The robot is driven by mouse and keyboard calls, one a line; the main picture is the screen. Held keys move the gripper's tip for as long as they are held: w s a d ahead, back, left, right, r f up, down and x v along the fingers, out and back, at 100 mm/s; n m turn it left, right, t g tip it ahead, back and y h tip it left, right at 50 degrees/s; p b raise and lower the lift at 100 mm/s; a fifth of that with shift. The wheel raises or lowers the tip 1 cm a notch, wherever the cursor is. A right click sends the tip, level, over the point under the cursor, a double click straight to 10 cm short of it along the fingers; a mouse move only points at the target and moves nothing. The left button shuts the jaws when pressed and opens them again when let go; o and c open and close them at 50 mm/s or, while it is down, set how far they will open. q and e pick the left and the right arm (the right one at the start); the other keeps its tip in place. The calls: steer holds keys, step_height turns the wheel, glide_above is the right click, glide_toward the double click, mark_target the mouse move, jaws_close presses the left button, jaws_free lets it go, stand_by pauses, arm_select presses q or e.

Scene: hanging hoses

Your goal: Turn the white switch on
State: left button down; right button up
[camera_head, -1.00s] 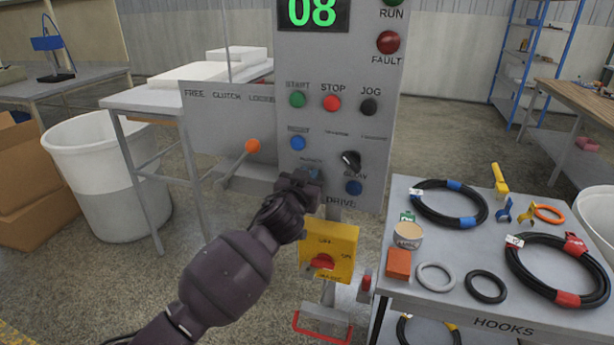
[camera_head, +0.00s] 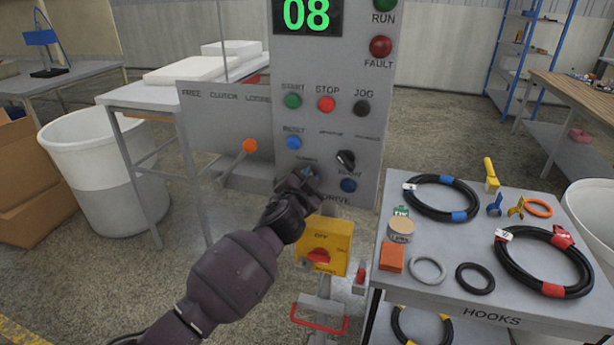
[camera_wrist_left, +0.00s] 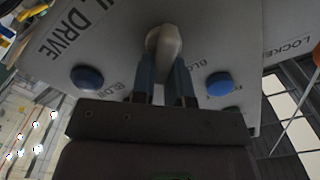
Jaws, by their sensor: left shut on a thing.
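The white switch (camera_wrist_left: 164,42) is a pale rounded knob on the grey control panel (camera_head: 232,120). My left gripper (camera_wrist_left: 163,66) has one finger on each side of it and is shut on it. In the head view my left gripper (camera_head: 308,176) is at the lower part of the panel, left of a blue button (camera_head: 348,186), and it hides the switch. Whether the switch is on or off cannot be told. My right gripper is not in view.
A black selector knob (camera_head: 345,160) and a blue reset button (camera_head: 294,143) are close above. A yellow box with a red rotary handle (camera_head: 335,233) is just below my wrist. A table with hoses and rings (camera_head: 440,250) stands at the right.

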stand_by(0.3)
arm_select(q)
steer(key=c, duration=1.1)
jaws_free()
steer(key=v, duration=1.1)
steer(key=shift+p, duration=0.4)
steer(key=shift+w, duration=0.1)
